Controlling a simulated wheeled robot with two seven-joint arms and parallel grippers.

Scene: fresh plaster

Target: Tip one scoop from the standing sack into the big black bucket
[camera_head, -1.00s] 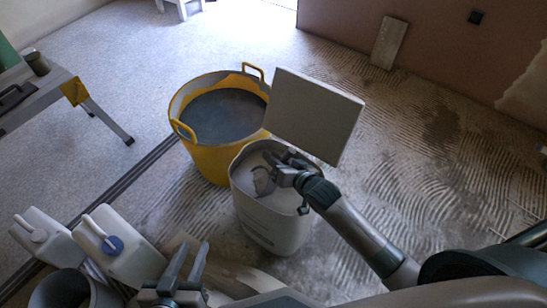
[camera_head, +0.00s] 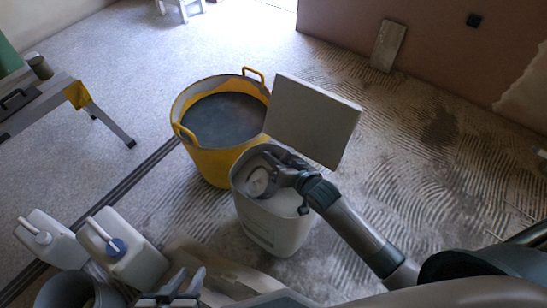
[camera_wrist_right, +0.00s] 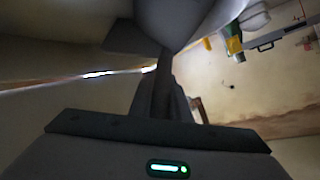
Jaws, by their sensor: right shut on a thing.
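A pale, upright sack-like container (camera_head: 272,228) with white powder in it stands on the floor in the middle of the head view. My right gripper (camera_head: 278,172) reaches into its open top, shut on a scoop (camera_head: 257,183). The scoop's rounded bowl shows white powder. In the right wrist view, a grey rounded part (camera_wrist_right: 185,15) is close beyond the fingers. A large yellow tub (camera_head: 215,163) with dark grey contents stands just behind and left of the sack. My left gripper (camera_head: 183,283) is low at the bottom edge, open and empty.
A pale flat board (camera_head: 315,118) rises behind the sack, right of the tub. Two white jugs (camera_head: 130,258) and a dark grey bucket (camera_head: 75,292) stand at the lower left. A workbench (camera_head: 45,100) is at the left. The ridged floor at right is mostly clear.

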